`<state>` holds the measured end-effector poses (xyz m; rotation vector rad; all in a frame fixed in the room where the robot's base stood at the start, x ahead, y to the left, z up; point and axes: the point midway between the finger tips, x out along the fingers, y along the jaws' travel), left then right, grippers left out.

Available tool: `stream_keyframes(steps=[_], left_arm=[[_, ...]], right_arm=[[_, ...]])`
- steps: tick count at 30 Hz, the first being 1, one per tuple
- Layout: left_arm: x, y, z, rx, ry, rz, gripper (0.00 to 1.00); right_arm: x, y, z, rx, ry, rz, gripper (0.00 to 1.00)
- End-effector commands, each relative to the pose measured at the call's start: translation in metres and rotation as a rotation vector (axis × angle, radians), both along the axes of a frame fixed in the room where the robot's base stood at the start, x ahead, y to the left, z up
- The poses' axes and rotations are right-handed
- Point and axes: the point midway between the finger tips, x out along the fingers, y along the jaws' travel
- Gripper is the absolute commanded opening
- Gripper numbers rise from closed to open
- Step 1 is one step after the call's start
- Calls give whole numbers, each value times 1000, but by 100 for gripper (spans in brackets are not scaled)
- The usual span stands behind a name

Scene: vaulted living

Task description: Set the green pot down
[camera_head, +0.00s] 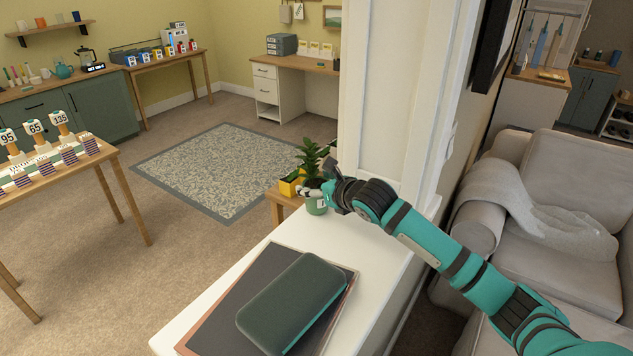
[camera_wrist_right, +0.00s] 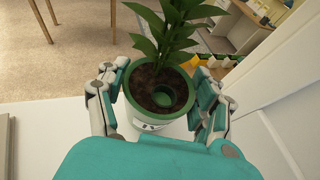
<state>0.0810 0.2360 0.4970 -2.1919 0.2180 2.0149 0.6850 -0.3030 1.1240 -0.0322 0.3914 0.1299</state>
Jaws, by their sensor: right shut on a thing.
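The green pot (camera_head: 317,207) holds a leafy plant and dark soil, and it looks upright. It is at the far end of the white surface (camera_head: 290,232). I cannot tell whether its base touches that surface. My right gripper (camera_head: 316,191) is shut on the pot. In the right wrist view the fingers of this gripper (camera_wrist_right: 155,88) sit on both sides of the pot (camera_wrist_right: 152,122), which has a green rim and a pale label. Inside the pot, a round green thing (camera_wrist_right: 162,99) lies on the soil. My left gripper is not in view.
A dark green case (camera_head: 292,303) lies on a dark flat panel (camera_head: 232,318) at the near end of the white surface. A yellow planter (camera_head: 290,186) stands on a low wooden table (camera_head: 277,203) beyond. A white wall post (camera_head: 395,100) rises close on the right.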

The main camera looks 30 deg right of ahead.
Motion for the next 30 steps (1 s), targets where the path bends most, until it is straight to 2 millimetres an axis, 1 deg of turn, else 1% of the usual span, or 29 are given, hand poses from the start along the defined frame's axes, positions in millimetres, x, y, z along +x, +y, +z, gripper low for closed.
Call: stream_keyframes(steps=[8, 9, 15, 25, 28, 30], left_arm=[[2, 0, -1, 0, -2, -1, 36], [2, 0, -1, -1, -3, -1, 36], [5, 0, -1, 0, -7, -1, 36], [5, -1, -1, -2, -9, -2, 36], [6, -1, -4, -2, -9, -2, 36], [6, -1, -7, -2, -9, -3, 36]], right_arm=[[0, 0, 0, 0, -3, 0, 19], [0, 0, -3, 0, 0, 0, 67], [0, 0, -2, 1, 0, 0, 92], [-1, 0, 0, 0, -1, 0, 92], [-11, -2, 3, -2, -1, 1, 92], [-22, -4, 7, -4, -2, 1, 92]])
